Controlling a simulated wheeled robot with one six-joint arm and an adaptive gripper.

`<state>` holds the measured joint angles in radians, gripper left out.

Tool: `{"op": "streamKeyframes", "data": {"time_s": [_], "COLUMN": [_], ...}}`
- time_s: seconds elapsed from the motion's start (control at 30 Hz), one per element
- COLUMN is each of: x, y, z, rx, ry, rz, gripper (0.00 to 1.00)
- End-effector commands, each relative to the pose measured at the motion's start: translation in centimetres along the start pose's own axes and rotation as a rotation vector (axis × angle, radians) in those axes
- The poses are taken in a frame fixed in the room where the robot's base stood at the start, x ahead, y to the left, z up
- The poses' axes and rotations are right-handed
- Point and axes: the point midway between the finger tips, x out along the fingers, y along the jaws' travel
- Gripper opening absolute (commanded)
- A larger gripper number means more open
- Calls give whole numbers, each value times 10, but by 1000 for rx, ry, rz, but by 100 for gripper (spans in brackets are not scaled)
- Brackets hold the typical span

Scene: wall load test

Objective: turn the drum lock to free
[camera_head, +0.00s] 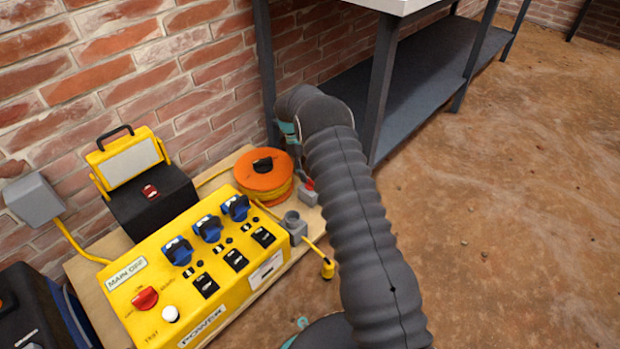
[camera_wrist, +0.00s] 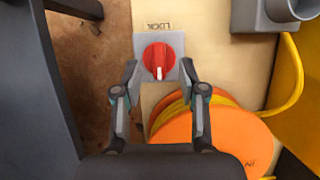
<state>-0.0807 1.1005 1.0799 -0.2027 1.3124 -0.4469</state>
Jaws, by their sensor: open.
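The drum lock is a red knob (camera_wrist: 160,60) on a small grey plate, with an upside-down LOCK label above it in the wrist view. The knob's white mark points down in that view, away from the label. The knob also shows in the head view (camera_head: 309,185), beside the orange cable drum (camera_head: 264,174). My gripper (camera_wrist: 160,70) is open, one finger at each side of the knob in the picture; I cannot tell its height over it. No finger contact with the knob shows. The drum shows in the wrist view (camera_wrist: 228,140), partly behind my gripper.
A yellow power box (camera_head: 190,265) with sockets and a red switch stands left of the drum. A work lamp (camera_head: 130,165) is behind it. A grey socket (camera_head: 295,226) and yellow cable lie near the drum. The bench leg (camera_head: 381,85) stands close to my arm.

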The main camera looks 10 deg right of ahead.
Motion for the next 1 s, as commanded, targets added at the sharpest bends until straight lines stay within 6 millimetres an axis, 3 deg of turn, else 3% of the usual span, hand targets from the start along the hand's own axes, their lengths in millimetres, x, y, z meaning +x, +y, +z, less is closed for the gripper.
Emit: {"op": "streamKeyframes", "data": {"time_s": [0.2, 0.43, 0.63, 1.0], "x": [-46, -79, -89, -90], "y": [1, 1, 1, 1], "z": [0, 1, 1, 2], "rx": [2, 3, 2, 2], "ry": [3, 0, -1, -2], "rz": [2, 0, -1, -1], "gripper": [42, 42, 42, 42]}}
